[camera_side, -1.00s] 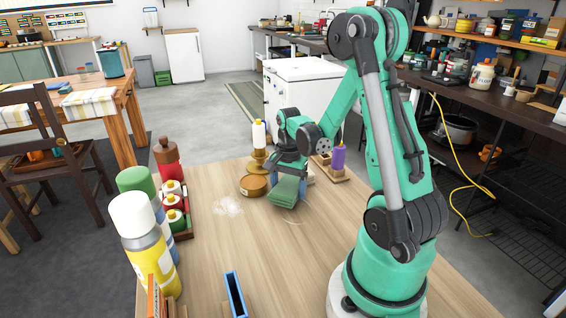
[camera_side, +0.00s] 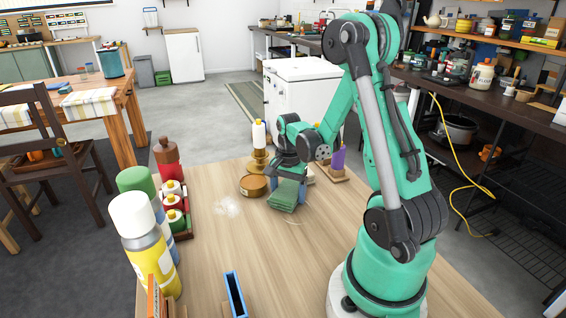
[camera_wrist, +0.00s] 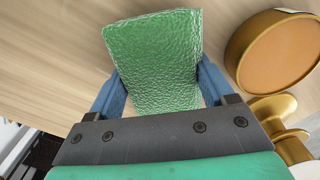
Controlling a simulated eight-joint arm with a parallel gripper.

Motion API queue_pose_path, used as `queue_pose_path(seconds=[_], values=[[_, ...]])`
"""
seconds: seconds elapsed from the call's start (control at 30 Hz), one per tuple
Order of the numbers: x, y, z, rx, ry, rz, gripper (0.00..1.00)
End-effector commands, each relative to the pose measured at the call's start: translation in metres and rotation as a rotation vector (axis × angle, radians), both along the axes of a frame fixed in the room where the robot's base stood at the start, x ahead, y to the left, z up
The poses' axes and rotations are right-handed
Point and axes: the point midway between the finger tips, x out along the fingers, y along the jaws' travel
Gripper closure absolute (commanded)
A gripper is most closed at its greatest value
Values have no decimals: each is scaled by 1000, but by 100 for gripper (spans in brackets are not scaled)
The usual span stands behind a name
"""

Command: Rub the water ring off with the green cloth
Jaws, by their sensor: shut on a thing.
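My gripper (camera_side: 287,180) is shut on the green cloth (camera_side: 285,198), a folded pad held at the far part of the wooden table. In the wrist view the cloth (camera_wrist: 153,60) sits between my two blue fingers and juts out past their tips. A faint pale arc, seemingly the water ring (camera_side: 293,221), shows on the wood just in front of the cloth. The rest of it is hidden under or behind the cloth. I cannot tell whether the cloth touches the wood.
A round brown tin (camera_side: 253,186) stands close left of the cloth, with a brass stand (camera_side: 259,161) behind it. A white powdery patch (camera_side: 228,206) lies further left. A purple bottle (camera_side: 338,161) stands behind right. The table's middle front is mostly clear.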

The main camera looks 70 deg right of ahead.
Motion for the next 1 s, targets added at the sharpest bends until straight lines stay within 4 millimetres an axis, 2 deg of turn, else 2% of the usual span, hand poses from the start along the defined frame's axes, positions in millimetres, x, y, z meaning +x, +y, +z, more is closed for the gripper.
queue_pose_path(seconds=[1.0], values=[[-41, 41, 0, 1, 1, 1, 84]])
